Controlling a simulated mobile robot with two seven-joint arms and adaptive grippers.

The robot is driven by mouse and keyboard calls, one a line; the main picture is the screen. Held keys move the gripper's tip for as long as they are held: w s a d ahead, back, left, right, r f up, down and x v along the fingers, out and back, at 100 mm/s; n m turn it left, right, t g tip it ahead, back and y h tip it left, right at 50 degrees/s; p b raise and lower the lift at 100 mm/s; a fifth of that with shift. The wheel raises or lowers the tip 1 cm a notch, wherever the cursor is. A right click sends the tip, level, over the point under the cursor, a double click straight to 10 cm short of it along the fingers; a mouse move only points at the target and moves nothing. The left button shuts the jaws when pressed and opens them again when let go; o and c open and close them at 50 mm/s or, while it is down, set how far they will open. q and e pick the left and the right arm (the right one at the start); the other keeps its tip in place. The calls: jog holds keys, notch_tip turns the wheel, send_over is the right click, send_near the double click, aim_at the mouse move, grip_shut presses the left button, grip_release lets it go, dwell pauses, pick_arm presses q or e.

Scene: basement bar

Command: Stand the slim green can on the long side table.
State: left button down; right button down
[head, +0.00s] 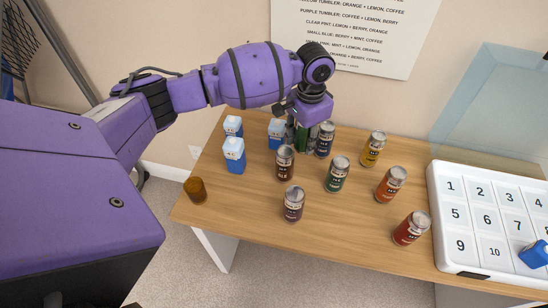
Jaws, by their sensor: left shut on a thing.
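My left gripper (300,124) points down over the back left part of the wooden side table (250,210). It is shut on the slim green can (302,139), which is mostly hidden by the fingers and by cans in front. The can looks upright; I cannot tell whether its base touches the table. A wider dark green can (337,174) stands apart, in front and to the right. My right gripper is not in view.
Close around the gripper stand a dark blue can (324,139), a brown can (284,163) and a blue-white carton (276,133). Two more cartons (234,155) and an amber tumbler (195,190) are left. A numbered white tray (480,215) is right. The front left tabletop is clear.

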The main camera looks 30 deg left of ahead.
aim_at(305, 132)
pick_arm(q)
notch_tip(305, 132, down, 9)
jog(key=shift+w+r+b, duration=0.1)
jog(key=shift+w+b, duration=0.05)
jog(key=shift+b, duration=0.2)
jog(key=c, duration=1.2)
grip_release()
notch_tip(305, 132, up, 11)
jog(key=shift+f+p, duration=0.1)
jog(key=shift+p, duration=0.45)
jog(key=shift+r, duration=0.65)
jog(key=shift+f, duration=0.1)
